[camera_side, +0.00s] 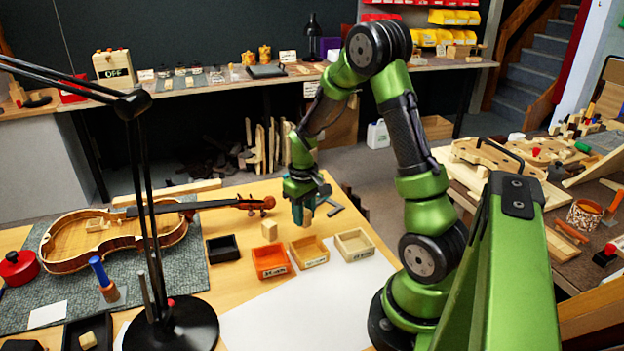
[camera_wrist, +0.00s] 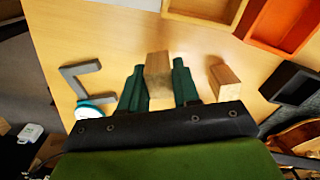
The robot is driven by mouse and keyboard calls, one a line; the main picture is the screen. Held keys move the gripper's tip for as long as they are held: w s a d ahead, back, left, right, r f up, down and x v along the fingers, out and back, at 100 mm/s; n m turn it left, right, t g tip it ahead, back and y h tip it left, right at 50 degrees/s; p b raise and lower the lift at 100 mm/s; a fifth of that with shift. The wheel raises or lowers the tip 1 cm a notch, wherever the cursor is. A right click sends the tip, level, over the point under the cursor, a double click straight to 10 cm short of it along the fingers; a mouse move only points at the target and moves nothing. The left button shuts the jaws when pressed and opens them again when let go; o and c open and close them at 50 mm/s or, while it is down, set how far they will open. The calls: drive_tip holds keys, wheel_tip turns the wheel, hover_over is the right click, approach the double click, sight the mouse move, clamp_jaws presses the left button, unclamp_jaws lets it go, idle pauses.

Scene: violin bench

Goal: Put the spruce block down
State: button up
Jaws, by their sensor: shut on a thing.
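My gripper (camera_side: 303,212) hangs over the wooden bench, fingers pointing down. In the wrist view its two dark green fingers (camera_wrist: 158,92) are shut on a pale wooden block, which I take as the spruce block (camera_wrist: 158,72). In the side view the held spruce block (camera_side: 308,216) shows only partly between the fingers. I cannot tell whether its underside touches the bench top. A second, similar wooden block (camera_side: 269,230) stands on the bench, left of the gripper in the side view. That second block also shows in the wrist view (camera_wrist: 225,80), right of the fingers and apart from them.
Small trays stand in front of the gripper: black (camera_side: 222,249), orange (camera_side: 271,261), tan (camera_side: 309,252) and pale wood (camera_side: 354,244). A grey angled piece (camera_wrist: 78,80) lies near the fingers. A violin (camera_side: 120,235) lies on a mat at left, behind a black lamp (camera_side: 172,325).

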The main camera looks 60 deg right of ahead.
sight(307, 209)
drive_tip(key=r, duration=0.8)
drive_tip(key=shift+s+d, duration=0.25)
drive_tip(key=shift+d, duration=0.1)
drive_tip(key=s+f, duration=0.1)
drive_tip(key=s, duration=0.3)
drive_tip(key=s+f, duration=0.2)
drive_tip(key=s, duration=0.2)
drive_tip(key=s+a+f, duration=0.1)
drive_tip(key=s, duration=0.3)
drive_tip(key=shift+s+f, duration=0.15)
drive_tip(key=shift+s, duration=0.05)
drive_tip(key=shift+d+f, duration=0.1)
drive_tip(key=shift+f, duration=0.15)
drive_tip(key=w+d, duration=0.3)
drive_tip(key=w+d+f, duration=0.1)
drive_tip(key=w+d, duration=0.6)
drive_tip(key=w, duration=0.1)
drive_tip(key=shift+w+d+f, duration=0.15)
drive_tip(key=shift+d+f, duration=0.05)
drive_tip(key=shift+d, duration=0.2)
drive_tip(key=shift+f, duration=1.75)
